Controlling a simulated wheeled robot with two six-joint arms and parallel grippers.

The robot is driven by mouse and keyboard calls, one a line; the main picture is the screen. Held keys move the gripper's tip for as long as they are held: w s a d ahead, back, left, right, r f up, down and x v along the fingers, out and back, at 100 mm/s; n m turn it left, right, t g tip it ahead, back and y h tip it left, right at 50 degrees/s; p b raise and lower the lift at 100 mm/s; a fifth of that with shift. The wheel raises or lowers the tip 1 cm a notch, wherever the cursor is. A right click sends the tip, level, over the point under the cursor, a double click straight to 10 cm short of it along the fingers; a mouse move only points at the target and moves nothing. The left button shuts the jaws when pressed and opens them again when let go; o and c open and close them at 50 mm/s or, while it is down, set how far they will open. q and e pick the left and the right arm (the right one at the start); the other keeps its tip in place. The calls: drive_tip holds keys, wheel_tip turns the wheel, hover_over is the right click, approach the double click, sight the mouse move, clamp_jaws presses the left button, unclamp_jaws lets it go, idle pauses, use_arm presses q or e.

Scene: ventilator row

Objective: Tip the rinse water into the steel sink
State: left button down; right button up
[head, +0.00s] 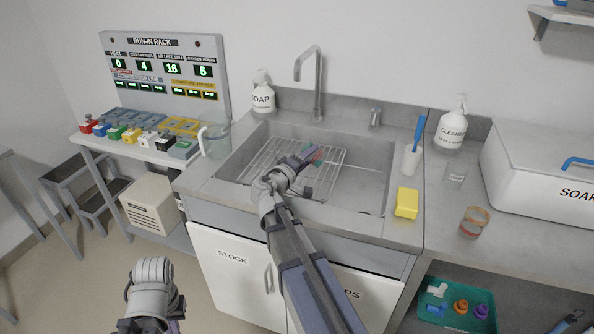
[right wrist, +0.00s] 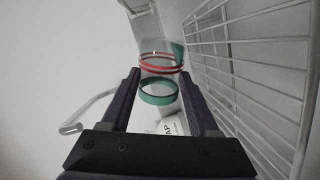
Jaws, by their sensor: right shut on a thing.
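The steel sink (head: 376,165) is set in the counter in the head view, with a wire rack (head: 328,187) across its left part. My right gripper (head: 303,160) is over the rack and shut on a clear banded vessel (head: 317,155). In the right wrist view the vessel (right wrist: 160,72) sits between both fingers, with red and green bands on its clear wall. The rack (right wrist: 262,60) runs up the right side of that view. I cannot tell how far the vessel is tilted or whether water is in it. My left gripper's jaws do not show.
A tap (head: 318,75) and soap bottle (head: 263,95) stand behind the sink. A clear jug (head: 214,138) stands at its left. A yellow sponge (head: 406,203) and a brush holder (head: 411,160) are at the right rim. A banded glass (head: 474,221) stands on the right counter.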

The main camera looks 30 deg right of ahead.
drive_tip(key=shift+w+a+f+n+b, duration=0.3)
drive_tip(key=shift+w+f+n+b, duration=0.15)
drive_tip(key=shift+w+n, duration=0.4)
idle(0.5)
drive_tip(key=shift+a+r+n+g+p, duration=0.1)
drive_tip(key=shift+r+n+g+p, duration=0.2)
drive_tip(key=shift+n, duration=0.55)
drive_tip(key=shift+w+f+n+b, duration=0.15)
drive_tip(key=shift+f+n+b, duration=0.25)
drive_tip(key=shift+n, duration=0.1)
idle(0.6)
